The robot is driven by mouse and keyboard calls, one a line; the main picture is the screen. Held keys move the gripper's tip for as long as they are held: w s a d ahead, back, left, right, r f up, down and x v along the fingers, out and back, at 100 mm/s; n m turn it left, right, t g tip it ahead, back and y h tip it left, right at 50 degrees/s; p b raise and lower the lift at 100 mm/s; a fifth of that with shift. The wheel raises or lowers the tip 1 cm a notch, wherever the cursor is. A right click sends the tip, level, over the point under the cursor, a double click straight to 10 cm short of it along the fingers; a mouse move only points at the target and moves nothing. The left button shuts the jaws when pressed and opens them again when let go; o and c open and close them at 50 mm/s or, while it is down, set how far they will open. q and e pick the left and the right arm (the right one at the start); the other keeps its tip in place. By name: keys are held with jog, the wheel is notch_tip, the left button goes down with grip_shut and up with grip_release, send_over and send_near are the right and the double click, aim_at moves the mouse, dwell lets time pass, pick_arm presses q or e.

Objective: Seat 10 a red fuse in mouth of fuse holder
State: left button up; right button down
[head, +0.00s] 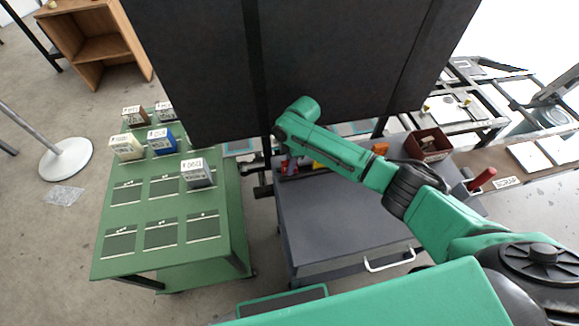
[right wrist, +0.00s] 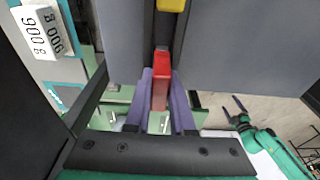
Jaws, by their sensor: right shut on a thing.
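My right gripper (right wrist: 160,90) is shut on a red fuse (right wrist: 160,80), a narrow upright block between two purple fingers in the right wrist view. In the head view the right gripper (head: 289,164) is small and partly behind my arm, at the far left corner of the grey cart. A yellow piece (right wrist: 172,4) shows at the top edge of the right wrist view, beyond the fuse. I cannot make out the fuse holder or its mouth.
A green table (head: 135,255) at the left carries several labelled boxes, among them a blue one (head: 161,141) and a grey one (head: 197,174). The grey cart top (head: 345,215) is mostly clear. A large dark panel (head: 300,60) blocks the back.

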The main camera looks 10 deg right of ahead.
jog(key=shift+r, duration=0.1)
notch_tip(320, 180, up, 20)
jog(key=shift+b, duration=0.45)
jog(key=shift+s, duration=0.1)
